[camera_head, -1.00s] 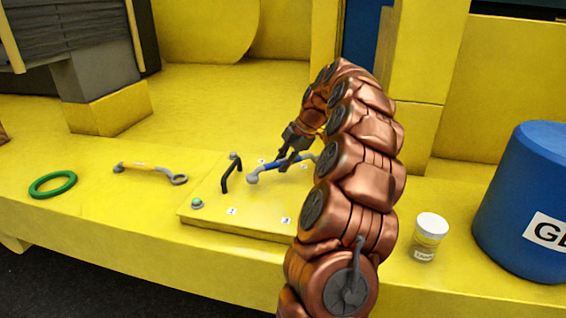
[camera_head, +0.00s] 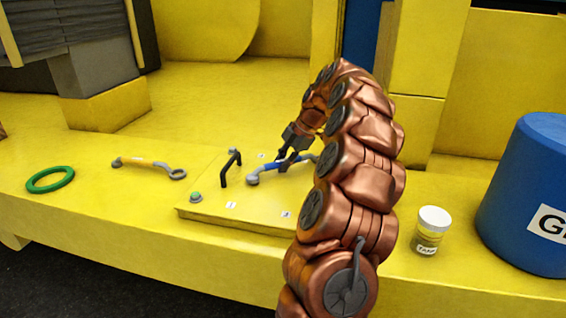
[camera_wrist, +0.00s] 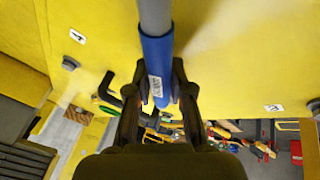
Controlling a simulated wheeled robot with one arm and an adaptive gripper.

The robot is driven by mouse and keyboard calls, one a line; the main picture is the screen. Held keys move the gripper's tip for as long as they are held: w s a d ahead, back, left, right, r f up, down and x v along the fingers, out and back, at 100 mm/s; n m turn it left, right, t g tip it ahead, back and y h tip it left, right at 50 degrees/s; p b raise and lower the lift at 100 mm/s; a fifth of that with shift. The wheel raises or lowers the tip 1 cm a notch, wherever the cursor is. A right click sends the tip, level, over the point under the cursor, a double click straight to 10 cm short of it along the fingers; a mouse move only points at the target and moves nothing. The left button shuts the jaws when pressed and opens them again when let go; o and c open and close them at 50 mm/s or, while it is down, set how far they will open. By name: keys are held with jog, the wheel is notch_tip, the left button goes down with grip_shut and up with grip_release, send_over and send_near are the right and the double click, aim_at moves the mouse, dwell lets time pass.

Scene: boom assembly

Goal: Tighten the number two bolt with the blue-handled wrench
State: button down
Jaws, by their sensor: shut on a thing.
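My gripper (camera_head: 288,161) is shut on the blue handle of the wrench (camera_head: 268,169) over the yellow bolt panel (camera_head: 255,217). The wrench's grey end points left, near the black handle on the panel. The wrist view shows the blue handle (camera_wrist: 157,65) between the two fingers (camera_wrist: 157,85), its grey shaft running up out of frame. A bolt (camera_wrist: 71,63) sits beside a label that looks like 4 (camera_wrist: 79,38). Another bolt (camera_wrist: 314,106) is at the right edge, near a label that looks like 3 (camera_wrist: 274,107). I cannot tell which bolt is number two; my arm hides part of the panel.
A yellow-handled wrench (camera_head: 150,165) and a green ring (camera_head: 50,179) lie further left. A jar (camera_head: 431,231) and a blue drum (camera_head: 530,200) stand right of my arm.

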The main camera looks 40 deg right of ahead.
jog(key=shift+w, duration=0.1)
dwell(0.6)
jog(key=shift+w+d+m+b, duration=0.1)
jog(key=shift+w+m+b, duration=0.2)
jog(key=shift+w, duration=0.15)
jog(key=shift+w+d+m+b, duration=0.15)
jog(key=shift+w+m+b, duration=0.15)
jog(key=shift+m, duration=0.1)
dwell(0.5)
jog(key=shift+w+d+m+t+h+b, duration=0.2)
jog(key=shift+w+m+t+h+b, duration=0.1)
jog(key=shift+w+h, duration=0.1)
jog(key=shift+r, duration=0.1)
jog(key=shift+s, duration=0.2)
jog(key=shift+s+a+n+b, duration=0.3)
jog(key=shift+s+n+b, duration=0.1)
jog(key=shift+n+b, duration=0.15)
